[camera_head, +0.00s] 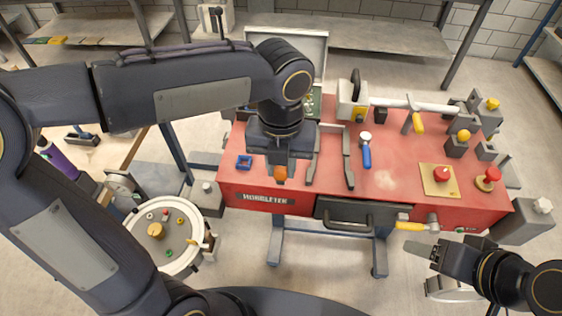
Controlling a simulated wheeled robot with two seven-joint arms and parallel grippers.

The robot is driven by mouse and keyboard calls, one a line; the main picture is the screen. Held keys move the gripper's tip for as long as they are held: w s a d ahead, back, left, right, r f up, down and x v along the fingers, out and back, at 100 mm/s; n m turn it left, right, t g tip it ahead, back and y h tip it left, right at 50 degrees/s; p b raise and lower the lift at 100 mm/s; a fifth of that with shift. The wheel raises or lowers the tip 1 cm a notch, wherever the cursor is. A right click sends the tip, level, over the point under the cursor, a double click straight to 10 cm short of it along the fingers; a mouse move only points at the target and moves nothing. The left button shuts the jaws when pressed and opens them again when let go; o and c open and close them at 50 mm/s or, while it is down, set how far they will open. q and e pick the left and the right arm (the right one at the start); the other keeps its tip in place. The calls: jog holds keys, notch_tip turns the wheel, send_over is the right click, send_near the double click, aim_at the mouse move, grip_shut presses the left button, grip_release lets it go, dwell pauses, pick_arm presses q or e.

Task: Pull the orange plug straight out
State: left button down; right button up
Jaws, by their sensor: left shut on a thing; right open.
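The orange plug (280,174) shows as a small orange end just below my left gripper (281,158), near the front left edge of the red bench. My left gripper points down and is shut on the plug, hiding most of it. I cannot tell whether the plug is seated in anything. My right gripper (434,253) is open at the lower right, in front of the bench's front edge, close to a yellow-handled valve (410,226).
The red bench top (300,190) carries a blue square ring (244,162), a blue-handled tool (366,154), a red button on a yellow plate (441,180) and several grey blocks at right. A round white tray (135,228) with small parts stands at lower left.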

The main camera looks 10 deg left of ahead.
dwell(0.3)
pick_arm(q)
jog(key=shift+r+p, duration=0.8)
jog(key=shift+p, duration=0.05)
jog(key=shift+r, duration=0.15)
jog(key=shift+r+p, duration=0.7)
jog(key=shift+p, duration=0.2)
jog(key=d+p, duration=0.2)
jog(key=d, duration=0.6)
jog(key=shift+w, duration=0.35)
jog(key=shift+f, duration=0.1)
